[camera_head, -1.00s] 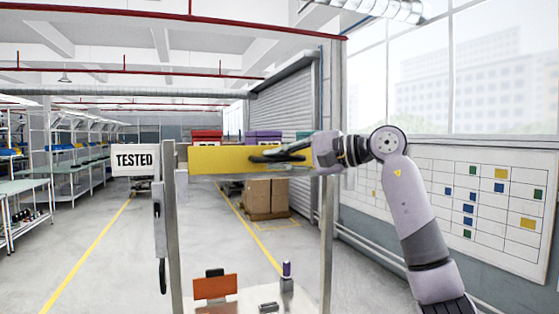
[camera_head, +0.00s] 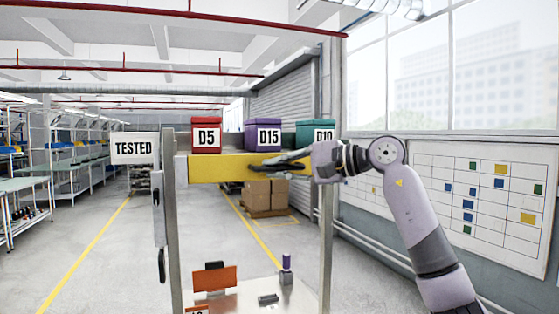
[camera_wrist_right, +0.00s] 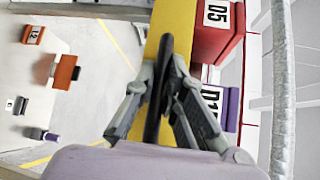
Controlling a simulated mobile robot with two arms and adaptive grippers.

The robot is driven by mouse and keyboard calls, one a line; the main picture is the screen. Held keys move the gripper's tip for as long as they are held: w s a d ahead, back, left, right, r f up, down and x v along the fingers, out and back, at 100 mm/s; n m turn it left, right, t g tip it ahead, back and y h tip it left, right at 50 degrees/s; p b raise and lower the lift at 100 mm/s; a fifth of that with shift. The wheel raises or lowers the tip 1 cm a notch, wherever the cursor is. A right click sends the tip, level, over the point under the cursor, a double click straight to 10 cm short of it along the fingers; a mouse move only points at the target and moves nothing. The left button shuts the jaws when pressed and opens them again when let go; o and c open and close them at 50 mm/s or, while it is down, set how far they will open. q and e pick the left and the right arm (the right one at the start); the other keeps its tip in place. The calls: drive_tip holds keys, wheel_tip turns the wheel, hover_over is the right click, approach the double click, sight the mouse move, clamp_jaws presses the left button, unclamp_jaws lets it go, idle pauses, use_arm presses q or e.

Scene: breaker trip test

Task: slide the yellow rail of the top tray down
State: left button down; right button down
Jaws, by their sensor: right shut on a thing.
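The yellow rail (camera_head: 218,169) runs level across the front of the top tray in the head view. Its upper edge is below the labels of the boxes behind it. In the right wrist view the rail (camera_wrist_right: 172,22) runs up the picture, with a black handle (camera_wrist_right: 153,115) in front of it. My right gripper (camera_head: 275,163) reaches in from the right and is shut on this handle; in the wrist view its fingers (camera_wrist_right: 159,90) stand on both sides of it. My left gripper is not in view.
Behind the rail stand a red D5 box (camera_head: 206,121), a purple D15 box (camera_head: 252,128) and a teal box (camera_head: 304,129). A TESTED sign (camera_head: 133,148) is at the left post. Below, a lower shelf holds an orange plate (camera_head: 215,279) and small parts.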

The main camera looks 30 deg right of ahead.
drive_tip(key=shift+a+f, duration=0.1)
drive_tip(key=shift+f, duration=0.45)
drive_tip(key=c, duration=1.9)
unclamp_jaws()
drive_tip(key=shift+r, duration=0.1)
drive_tip(key=shift+s+d+r, duration=0.15)
drive_tip(key=shift+s+d, duration=0.2)
drive_tip(key=v, duration=1.1)
